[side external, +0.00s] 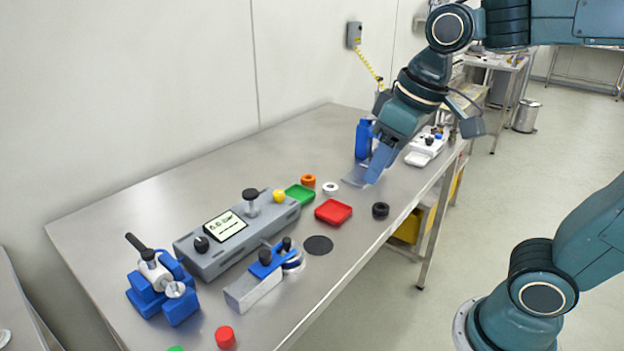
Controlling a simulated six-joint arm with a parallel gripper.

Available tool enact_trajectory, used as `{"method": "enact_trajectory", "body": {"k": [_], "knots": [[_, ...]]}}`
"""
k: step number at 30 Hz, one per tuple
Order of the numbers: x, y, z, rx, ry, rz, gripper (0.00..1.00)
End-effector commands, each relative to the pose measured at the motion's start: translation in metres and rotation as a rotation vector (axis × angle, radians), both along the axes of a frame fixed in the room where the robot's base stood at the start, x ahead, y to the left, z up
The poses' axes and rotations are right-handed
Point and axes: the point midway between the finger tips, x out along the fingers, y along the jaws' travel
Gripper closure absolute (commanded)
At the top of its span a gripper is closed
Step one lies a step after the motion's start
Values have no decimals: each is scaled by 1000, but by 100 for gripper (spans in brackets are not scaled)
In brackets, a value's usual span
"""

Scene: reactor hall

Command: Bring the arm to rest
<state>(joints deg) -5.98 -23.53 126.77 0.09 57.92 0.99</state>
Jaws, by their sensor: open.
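My gripper (366,176) is at the end of my teal arm, over the right part of the steel table (190,186). It points down and to the left, close to the table top, and its jaws are open. I see nothing held between them. A blue upright object (364,139) stands just behind it, partly hidden by the arm. A red square tray (333,212) and a white ring (330,188) lie to the left of the gripper.
A grey device with a display (236,230) stands mid-table, with a blue clamp (162,287) and a blue-and-grey fixture (266,274) nearby. A green tray (300,194), orange ring (308,180) and black ring (380,210) lie near the gripper. A white device (426,147) stands behind right.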

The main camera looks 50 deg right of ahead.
Motion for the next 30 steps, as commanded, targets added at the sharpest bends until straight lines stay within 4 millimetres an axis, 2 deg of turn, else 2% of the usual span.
{"method": "enact_trajectory", "body": {"k": [6, 12, 18, 30], "knots": [[-40, -15, -11, 3, -82, -45, 55], [-65, -23, -23, 3, -137, -74, 55], [-75, -26, -30, 2, -162, -86, 55], [-76, -27, -31, 2, -163, -86, 55]]}}
